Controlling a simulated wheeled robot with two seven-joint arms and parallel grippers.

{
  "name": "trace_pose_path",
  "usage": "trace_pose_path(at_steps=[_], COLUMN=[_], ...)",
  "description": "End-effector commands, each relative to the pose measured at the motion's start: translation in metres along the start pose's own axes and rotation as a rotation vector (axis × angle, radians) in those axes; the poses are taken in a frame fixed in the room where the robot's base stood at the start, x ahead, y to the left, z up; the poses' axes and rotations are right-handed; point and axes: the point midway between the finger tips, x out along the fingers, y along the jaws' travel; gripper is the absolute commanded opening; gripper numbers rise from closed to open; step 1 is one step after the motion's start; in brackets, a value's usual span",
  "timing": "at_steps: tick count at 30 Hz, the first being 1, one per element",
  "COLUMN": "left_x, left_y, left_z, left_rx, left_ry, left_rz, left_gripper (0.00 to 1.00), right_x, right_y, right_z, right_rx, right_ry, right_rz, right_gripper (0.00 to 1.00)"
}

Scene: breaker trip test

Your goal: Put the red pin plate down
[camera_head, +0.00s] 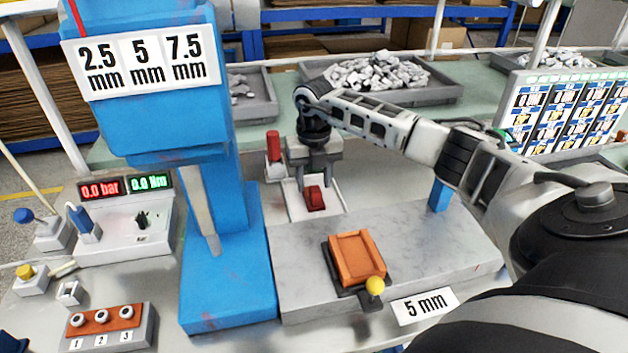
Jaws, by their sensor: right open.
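A small dark-red piece (315,199), which looks like the red pin plate, sits in a white tray (298,212) behind the grey slab. My right gripper (314,187) points down just above and behind it, with its fingers apart. I cannot tell whether a fingertip touches the red piece. My left gripper is not in view.
An orange block (357,257) sits in a dark holder with a yellow knob (375,286) on the grey slab (430,250). A blue press (222,230) stands left. A red cylinder (273,147) stands beside the tray. Bins of metal parts (375,75) lie behind.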

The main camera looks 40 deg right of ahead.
Motion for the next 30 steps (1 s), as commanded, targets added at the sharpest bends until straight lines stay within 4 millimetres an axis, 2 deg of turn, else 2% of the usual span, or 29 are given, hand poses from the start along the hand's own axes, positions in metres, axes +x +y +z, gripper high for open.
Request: trace_pose_path(at_steps=[1,5,12,18,30], left_x=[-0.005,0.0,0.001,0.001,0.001], left_y=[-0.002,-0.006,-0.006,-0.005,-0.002], left_z=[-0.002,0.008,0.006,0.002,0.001], left_rx=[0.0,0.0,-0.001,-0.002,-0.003], left_ry=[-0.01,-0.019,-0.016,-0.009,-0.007], left_rz=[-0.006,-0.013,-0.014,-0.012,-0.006], left_gripper=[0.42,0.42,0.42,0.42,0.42], right_x=[-0.018,-0.043,-0.084,-0.096,-0.096], right_y=[0.0,0.0,0.001,0.0,0.0], right_z=[0.001,0.001,0.001,0.0,0.0], right_rx=[0.0,0.0,0.0,0.0,0.0], right_ry=[-0.003,-0.005,-0.003,0.0,0.0], right_rz=[0.001,0.002,0.002,0.0,0.0], right_gripper=[0.43,0.43,0.43,0.43,0.43])
